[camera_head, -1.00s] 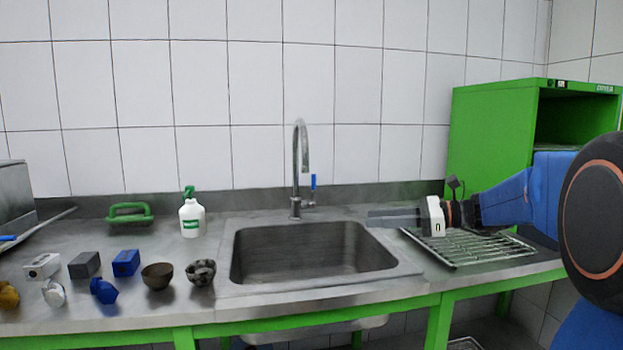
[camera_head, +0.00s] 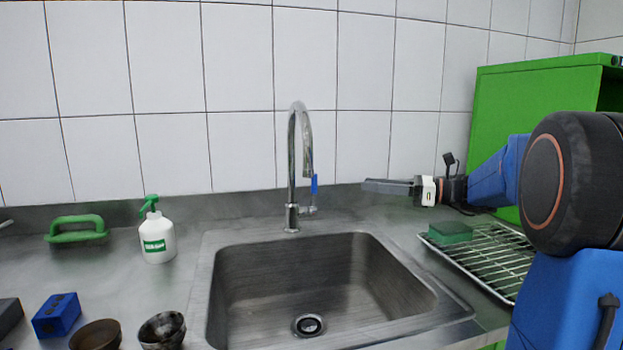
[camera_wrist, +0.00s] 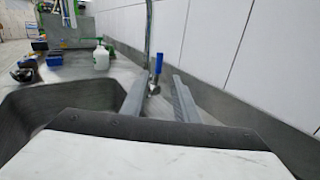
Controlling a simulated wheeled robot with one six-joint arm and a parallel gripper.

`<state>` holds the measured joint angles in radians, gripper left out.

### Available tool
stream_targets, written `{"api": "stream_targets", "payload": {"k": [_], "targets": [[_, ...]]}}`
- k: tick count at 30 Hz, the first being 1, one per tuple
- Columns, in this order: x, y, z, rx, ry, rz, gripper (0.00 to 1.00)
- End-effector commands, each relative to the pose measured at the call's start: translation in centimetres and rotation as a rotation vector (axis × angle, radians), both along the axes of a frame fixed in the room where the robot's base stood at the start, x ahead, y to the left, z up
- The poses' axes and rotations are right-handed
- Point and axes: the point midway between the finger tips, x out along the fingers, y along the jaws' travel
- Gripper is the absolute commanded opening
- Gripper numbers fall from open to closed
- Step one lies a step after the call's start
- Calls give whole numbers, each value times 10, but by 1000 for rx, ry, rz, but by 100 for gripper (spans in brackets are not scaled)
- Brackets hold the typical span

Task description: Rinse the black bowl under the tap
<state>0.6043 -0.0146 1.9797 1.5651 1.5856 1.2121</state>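A dark mottled bowl (camera_head: 162,331), the darker of two bowls, stands on the counter left of the sink, partly cut off by the lower picture edge. A brown bowl (camera_head: 96,335) is beside it. The chrome tap (camera_head: 292,188) rises behind the sink (camera_head: 225,290), with an upright blue lever (camera_head: 314,185) on its right. I cannot see water running. My gripper (camera_head: 366,187) is right of the tap, pointing left towards it. In the wrist view its fingers (camera_wrist: 158,82) are apart and empty, and the blue lever (camera_wrist: 158,64) shows beyond, between them.
A wire rack (camera_head: 490,262) with a green sponge (camera_head: 450,232) lies right of the sink. A green cabinet (camera_head: 530,120) stands at right. The sink looks empty.

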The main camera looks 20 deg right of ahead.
Motion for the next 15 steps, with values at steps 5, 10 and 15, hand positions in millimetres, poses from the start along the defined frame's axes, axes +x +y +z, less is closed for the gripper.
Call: {"api": "stream_targets", "payload": {"k": [5,10,15], "targets": [[10,17,0,0,0,3,28],[25,39,0,-1,0,4,28],[39,60,0,1,1,3,28]]}}
